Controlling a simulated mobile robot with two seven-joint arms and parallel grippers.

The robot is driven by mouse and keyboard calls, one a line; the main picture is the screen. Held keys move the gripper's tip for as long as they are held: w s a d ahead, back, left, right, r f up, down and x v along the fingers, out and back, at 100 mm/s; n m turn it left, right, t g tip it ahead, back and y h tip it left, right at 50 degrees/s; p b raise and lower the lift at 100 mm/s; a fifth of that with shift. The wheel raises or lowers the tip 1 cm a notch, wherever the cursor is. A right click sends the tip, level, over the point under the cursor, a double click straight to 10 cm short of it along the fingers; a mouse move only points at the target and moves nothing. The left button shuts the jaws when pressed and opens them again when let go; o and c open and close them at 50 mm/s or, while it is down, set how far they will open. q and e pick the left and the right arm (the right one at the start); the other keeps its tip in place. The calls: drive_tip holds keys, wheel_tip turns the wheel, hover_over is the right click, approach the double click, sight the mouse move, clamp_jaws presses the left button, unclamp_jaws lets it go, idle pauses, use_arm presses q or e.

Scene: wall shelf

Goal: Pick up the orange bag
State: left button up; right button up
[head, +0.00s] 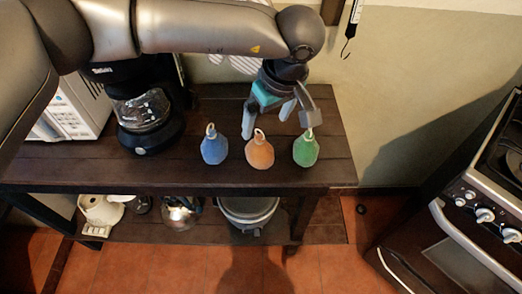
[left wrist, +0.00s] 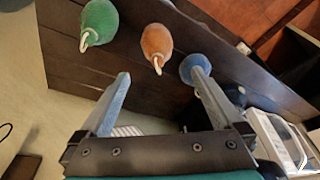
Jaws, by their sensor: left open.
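The orange bag (head: 259,153) stands on the dark wooden shelf top (head: 90,166), between a blue bag (head: 214,149) and a green bag (head: 306,150). Each bag has a pale loop on top. My left gripper (head: 277,128) is open and empty above and behind the orange bag. In the left wrist view, the orange bag (left wrist: 157,41) and its loop lie beyond the gap between the spread fingers (left wrist: 160,88). One finger overlaps the blue bag (left wrist: 190,66) in that view. The green bag (left wrist: 99,22) is at upper left. My right gripper is not in view.
A black coffee maker (head: 145,110) and a white microwave (head: 72,108) stand left on the shelf. A stove (head: 480,200) is at the right. A pot (head: 248,212) and a kettle (head: 180,212) sit on the lower level. The front strip of the top is clear.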

sight(261, 142)
use_arm(q)
drive_tip(key=x, duration=0.8)
drive_tip(key=shift+f, duration=0.1)
drive_tip(key=shift+d+b+x, duration=0.15)
drive_tip(key=shift+x, duration=1.3)
drive_tip(key=shift+d+b+x, duration=0.15)
drive_tip(key=shift+x, duration=1.3)
clamp_jaws()
wheel_tip(261, 142, up, 20)
drive_tip(key=p, duration=0.1)
